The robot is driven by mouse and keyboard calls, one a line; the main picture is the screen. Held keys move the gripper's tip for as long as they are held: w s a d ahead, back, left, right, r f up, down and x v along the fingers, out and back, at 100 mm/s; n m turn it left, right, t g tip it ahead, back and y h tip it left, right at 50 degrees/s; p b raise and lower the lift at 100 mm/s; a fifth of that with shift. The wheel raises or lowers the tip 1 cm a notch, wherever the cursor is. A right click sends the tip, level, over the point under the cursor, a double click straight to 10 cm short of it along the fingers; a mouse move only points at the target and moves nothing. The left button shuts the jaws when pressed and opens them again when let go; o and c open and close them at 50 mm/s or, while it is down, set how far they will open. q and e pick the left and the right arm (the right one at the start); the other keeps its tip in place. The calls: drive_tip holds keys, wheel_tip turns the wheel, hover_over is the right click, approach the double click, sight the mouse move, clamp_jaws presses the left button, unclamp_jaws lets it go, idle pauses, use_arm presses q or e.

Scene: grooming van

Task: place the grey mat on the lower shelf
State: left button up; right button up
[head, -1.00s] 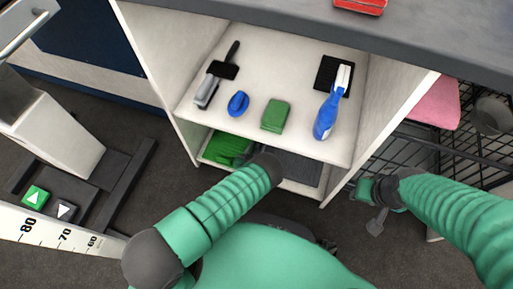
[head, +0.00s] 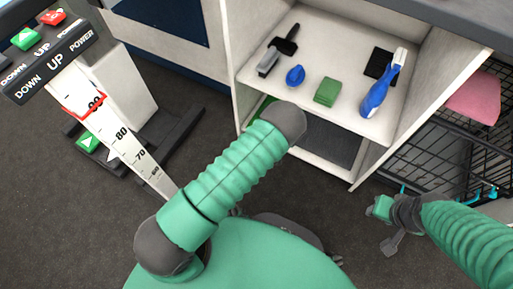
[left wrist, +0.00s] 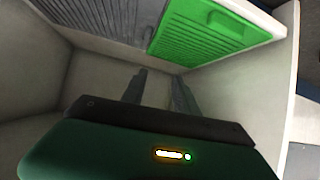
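The grey mat (head: 333,143) lies flat on the lower shelf (head: 358,170) of the white cabinet, right of the green mat (head: 262,108). My left forearm covers part of both mats in the head view. In the left wrist view, the grey ribbed mat (left wrist: 105,18) and green ribbed mat (left wrist: 205,32) lie side by side beyond my left gripper (left wrist: 158,90). Its fingers are apart with nothing between them. In the head view the left gripper is hidden behind my arm. My right gripper (head: 388,238) hangs low beside the cart; its opening is unclear.
The upper shelf (head: 290,98) holds a brush (head: 278,50), blue item (head: 295,75), green block (head: 327,91), black pad (head: 381,64) and blue spray bottle (head: 376,97). A black wire cart (head: 430,150) with a pink cloth (head: 473,98) stands right.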

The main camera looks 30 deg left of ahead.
use_arm(q)
drive_tip(key=s+a+r+g, duration=0.1)
drive_tip(key=s+r+g, duration=0.25)
drive_tip(key=r, duration=0.65)
drive_tip(key=s+r+g, duration=0.1)
drive_tip(key=s+r, duration=0.3)
drive_tip(key=s, duration=0.4)
drive_tip(key=s+a+r+m+g, duration=0.1)
drive_tip(key=s+r, duration=0.3)
drive_tip(key=s, duration=0.4)
drive_tip(key=s+a+r+g+h, duration=0.1)
drive_tip(key=s+r+g, duration=0.2)
drive_tip(key=s, duration=0.5)
drive_tip(key=shift+s+r, duration=0.2)
drive_tip(key=shift+r, duration=0.4)
drive_tip(key=shift+w+a, duration=0.1)
